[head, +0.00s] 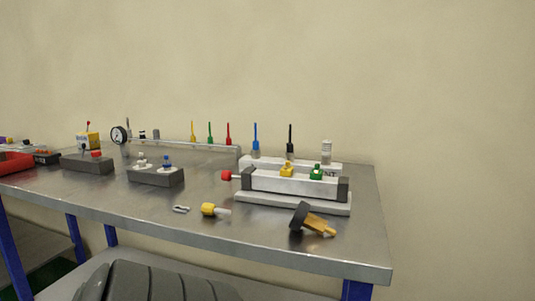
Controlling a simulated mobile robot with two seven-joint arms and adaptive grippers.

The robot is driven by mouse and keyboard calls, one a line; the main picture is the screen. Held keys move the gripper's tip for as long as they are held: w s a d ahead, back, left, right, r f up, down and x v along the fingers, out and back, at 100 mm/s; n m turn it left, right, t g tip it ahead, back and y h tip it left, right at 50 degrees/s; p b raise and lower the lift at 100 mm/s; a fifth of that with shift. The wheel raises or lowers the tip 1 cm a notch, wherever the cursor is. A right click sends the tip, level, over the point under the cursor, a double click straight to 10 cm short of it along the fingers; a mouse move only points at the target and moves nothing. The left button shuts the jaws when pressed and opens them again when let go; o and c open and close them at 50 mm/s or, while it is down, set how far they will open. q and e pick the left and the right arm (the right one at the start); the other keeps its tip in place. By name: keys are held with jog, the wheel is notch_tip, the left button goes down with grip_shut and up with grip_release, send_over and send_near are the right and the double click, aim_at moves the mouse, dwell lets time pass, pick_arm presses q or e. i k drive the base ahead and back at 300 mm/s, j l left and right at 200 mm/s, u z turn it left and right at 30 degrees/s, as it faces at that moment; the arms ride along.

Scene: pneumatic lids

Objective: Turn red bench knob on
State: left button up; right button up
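A metal bench (110,204) with blue legs stands against the wall. A row of thin upright coloured levers stands along the back, among them a red lever (228,133) on the long grey rail (180,144). A red knob (226,175) sticks out from the left end of a white block (292,183) with dark end caps. I cannot tell from this view which red part is the bench knob, or whether either is on or off. Neither of my grippers is in view.
A round gauge (119,135) stands at the rail's left end. Grey blocks with fittings (155,176) sit left of centre. A yellow-capped fitting (212,209) and a black-and-brass part (312,219) lie near the front. The bench's right front corner is clear.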

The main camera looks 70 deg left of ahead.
aim_at(96, 153)
jog(key=u, duration=3.3)
jog(key=z, duration=0.5)
jog(key=j+z, duration=0.95)
jog(key=z, duration=0.15)
jog(key=k+j+z, duration=0.15)
jog(key=j, duration=0.2)
jog(key=k+j+z, duration=0.15)
jog(key=j, duration=0.2)
jog(key=k+j+z, duration=0.1)
jog(key=k+j, duration=0.1)
jog(key=j, duration=0.1)
